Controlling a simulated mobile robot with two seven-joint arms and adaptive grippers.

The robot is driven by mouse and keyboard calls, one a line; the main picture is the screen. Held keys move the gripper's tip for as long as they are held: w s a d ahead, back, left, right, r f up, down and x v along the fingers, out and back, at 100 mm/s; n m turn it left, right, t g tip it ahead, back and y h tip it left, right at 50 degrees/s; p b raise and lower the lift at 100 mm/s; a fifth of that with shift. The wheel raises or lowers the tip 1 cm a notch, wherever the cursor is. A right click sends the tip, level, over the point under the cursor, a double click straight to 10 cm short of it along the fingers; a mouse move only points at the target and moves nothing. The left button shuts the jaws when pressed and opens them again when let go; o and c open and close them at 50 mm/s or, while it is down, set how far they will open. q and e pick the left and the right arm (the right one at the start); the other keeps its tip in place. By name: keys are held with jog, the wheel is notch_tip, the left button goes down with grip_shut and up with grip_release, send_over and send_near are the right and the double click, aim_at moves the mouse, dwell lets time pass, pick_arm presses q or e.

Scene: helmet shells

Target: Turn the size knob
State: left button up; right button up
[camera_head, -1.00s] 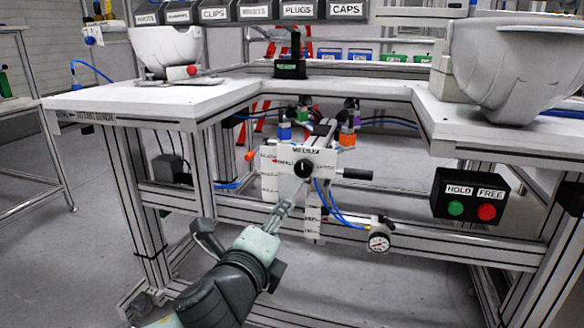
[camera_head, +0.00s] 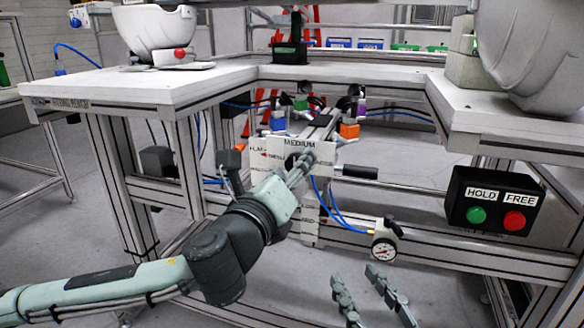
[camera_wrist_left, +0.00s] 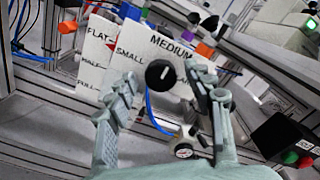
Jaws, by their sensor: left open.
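The size knob (camera_wrist_left: 160,74) is a round black knob with a pale line across it, on a white panel (camera_wrist_left: 128,56) lettered MEDIUM and SMALL. In the head view the knob (camera_head: 291,161) is mostly hidden behind my left gripper. My left gripper (camera_head: 306,163) is open in front of the panel. In the left wrist view its fingers (camera_wrist_left: 163,82) stand apart, with the knob showing between them; I cannot tell whether they touch it. My right gripper (camera_head: 357,274) is open and empty, low at the bottom of the head view.
A black handle (camera_head: 356,172) juts right of the panel. A pressure gauge (camera_head: 384,249) and blue hoses hang below. A HOLD/FREE button box (camera_head: 492,202) is on the right. The white bench (camera_head: 130,85) wraps around, with helmet shells (camera_head: 155,30) on it.

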pick_arm(q)
jog(key=shift+w+d, duration=0.15)
jog(key=shift+w, duration=0.25)
pick_arm(e)
jog(key=shift+r, duration=0.1)
pick_arm(q)
jog(key=c, duration=1.2)
jog(key=shift+o, duration=0.2)
pick_arm(e)
jog(key=s+d+f+g+h+p, duration=0.35)
jog(key=d+f+g, duration=0.45)
jog(key=f, duration=0.5)
pick_arm(q)
jog(key=shift+f+n+p, duration=0.2)
jog(key=shift+n+p, duration=1.15)
jog(key=shift+n, duration=7.15)
pick_arm(e)
jog(key=s+d+f+m+g+h, duration=0.2)
jog(key=s+d+f+g, duration=0.3)
jog(key=s+d, duration=0.4)
jog(key=shift+s+d+f+g+h, duration=0.3)
jog(key=shift+s+f+g+h, duration=0.1)
jog(key=shift+s+f+h, duration=0.35)
